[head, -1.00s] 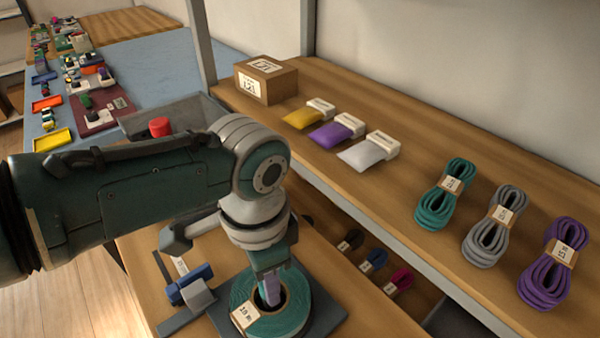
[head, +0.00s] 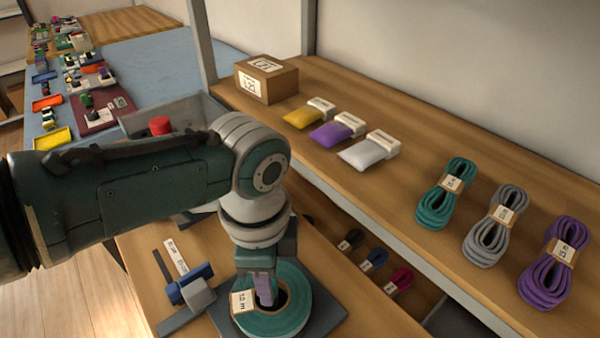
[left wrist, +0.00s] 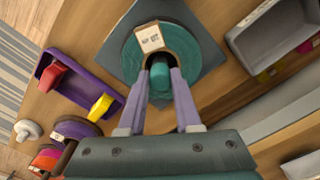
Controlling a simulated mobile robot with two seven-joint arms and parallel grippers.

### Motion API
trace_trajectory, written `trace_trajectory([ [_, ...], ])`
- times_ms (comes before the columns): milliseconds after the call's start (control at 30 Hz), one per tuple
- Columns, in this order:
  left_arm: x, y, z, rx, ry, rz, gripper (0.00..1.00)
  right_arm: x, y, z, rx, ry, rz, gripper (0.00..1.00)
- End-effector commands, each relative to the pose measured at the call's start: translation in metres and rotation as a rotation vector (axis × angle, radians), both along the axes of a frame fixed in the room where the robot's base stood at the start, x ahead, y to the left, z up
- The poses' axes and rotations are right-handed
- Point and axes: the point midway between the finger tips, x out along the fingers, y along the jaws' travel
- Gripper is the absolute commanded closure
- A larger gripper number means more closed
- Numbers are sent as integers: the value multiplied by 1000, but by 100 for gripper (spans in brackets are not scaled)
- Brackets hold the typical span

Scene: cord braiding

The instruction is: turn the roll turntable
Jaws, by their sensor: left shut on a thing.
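The teal cord roll (head: 295,316) lies flat on the turntable, whose dark grey square plate (head: 330,312) shows around it on the bench. A white label (head: 243,301) sits on the roll's left side in the head view. My left gripper (head: 265,292) points down into the roll's centre hole. In the left wrist view its pale fingers (left wrist: 162,78) are shut on a teal knob (left wrist: 160,76) at the turntable's centre. The label (left wrist: 150,38) lies just beyond the fingers there. The knob is hidden in the head view. My right gripper is not in view.
A blue and grey tool (head: 195,290) lies left of the plate. A shelf (head: 350,190) at right holds a box, several pouches and cord bundles; small coils (head: 375,260) sit below it. In the left wrist view, a purple tray (left wrist: 75,82) stands left.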

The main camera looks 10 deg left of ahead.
Motion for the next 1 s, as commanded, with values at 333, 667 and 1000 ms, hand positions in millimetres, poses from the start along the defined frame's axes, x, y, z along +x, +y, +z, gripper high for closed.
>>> trace_trajectory([
  [333,0,0,0,0,0,-90,100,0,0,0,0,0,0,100],
  [667,0,0,0,0,0,-113,100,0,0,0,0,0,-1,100],
  [1000,0,0,0,0,0,-112,63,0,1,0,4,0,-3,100],
])
